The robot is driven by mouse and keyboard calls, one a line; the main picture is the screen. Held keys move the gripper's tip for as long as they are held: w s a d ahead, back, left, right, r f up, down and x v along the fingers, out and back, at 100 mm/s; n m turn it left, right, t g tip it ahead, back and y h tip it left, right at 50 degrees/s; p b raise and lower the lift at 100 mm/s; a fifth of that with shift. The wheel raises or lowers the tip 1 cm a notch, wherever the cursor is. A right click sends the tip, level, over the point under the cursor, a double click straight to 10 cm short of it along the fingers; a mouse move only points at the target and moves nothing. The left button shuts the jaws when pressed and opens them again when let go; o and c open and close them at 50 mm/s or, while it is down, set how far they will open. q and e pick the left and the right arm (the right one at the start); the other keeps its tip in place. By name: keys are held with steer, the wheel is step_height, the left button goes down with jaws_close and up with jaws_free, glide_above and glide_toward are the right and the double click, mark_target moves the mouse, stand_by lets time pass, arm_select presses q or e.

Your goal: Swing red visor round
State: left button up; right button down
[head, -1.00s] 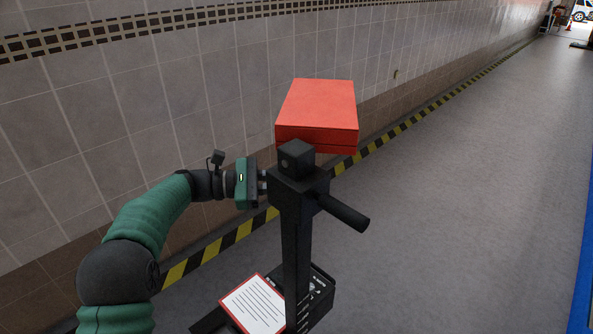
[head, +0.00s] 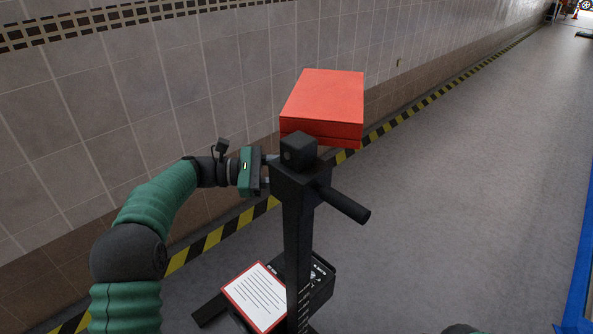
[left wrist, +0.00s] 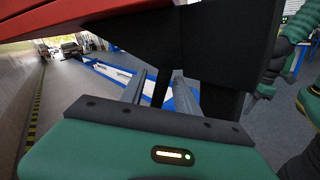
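The red visor (head: 322,100), a flat box-like block, sits on top of the black jack post (head: 299,235), on its far side. Its red underside (left wrist: 60,20) fills the upper left of the left wrist view. My left gripper (head: 267,172) is just left of the dark head of the post, below the visor. Its two grey fingers (left wrist: 158,88) are spread apart with nothing seen clamped between them. Whether a fingertip touches the post, I cannot tell.
A black handle (head: 345,204) sticks out to the right of the post. A white red-edged sheet (head: 256,297) lies on the jack's base. The tiled wall (head: 130,100) runs along the left. Open grey floor (head: 470,190) lies to the right.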

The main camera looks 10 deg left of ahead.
arm_select(q)
steer(key=s+a+b, duration=0.2)
steer(key=a, duration=1.4)
steer(key=shift+s+a, duration=0.35)
